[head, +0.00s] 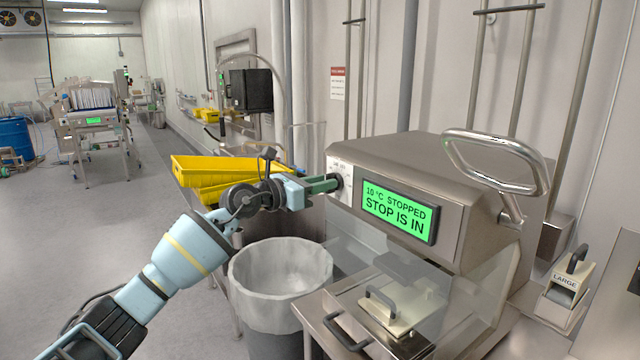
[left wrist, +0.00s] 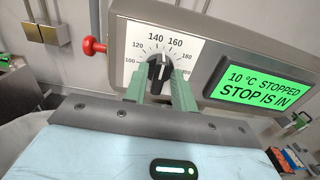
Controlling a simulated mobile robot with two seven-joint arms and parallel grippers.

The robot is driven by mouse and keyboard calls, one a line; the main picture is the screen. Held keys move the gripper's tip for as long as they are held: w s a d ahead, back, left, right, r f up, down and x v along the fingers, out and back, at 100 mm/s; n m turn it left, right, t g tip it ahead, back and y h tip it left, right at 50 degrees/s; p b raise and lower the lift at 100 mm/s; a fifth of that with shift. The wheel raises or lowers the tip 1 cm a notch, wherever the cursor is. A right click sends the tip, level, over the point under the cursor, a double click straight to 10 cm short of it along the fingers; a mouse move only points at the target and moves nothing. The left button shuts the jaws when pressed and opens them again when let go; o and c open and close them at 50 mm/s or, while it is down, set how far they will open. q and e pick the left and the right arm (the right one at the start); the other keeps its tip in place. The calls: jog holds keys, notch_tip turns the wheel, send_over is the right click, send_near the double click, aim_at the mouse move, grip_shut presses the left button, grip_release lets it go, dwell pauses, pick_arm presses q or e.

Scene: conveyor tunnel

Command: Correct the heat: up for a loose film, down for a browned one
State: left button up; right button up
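The steel sealing machine (head: 450,165) stands at the right, its green display (head: 399,212) reading "10 °C STOPPED" and "STOP IS IN". Its heat dial knob (left wrist: 160,72) is black with a white pointer, pointing up between 140 and 160. My left gripper (head: 328,185) is at the knob. In the left wrist view its green fingers (left wrist: 159,92) stand on both sides of the knob, close against it with no clear gap. A red button (left wrist: 92,46) sticks out left of the dial. My right gripper is out of view. No film shows clearly.
A lined bin (head: 280,270) stands below my left arm, with yellow crates (head: 215,170) behind it. A raised lever handle (head: 495,160) tops the machine. A handled plate (head: 400,305) lies at its front; a block marked LARGE (head: 562,285) stands right. The floor at left is open.

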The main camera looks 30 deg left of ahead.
pick_arm(q)
jog(key=shift+o, duration=0.6)
jog(key=v, duration=0.8)
jog(key=shift+b, duration=0.35)
jog(key=shift+w, duration=0.1)
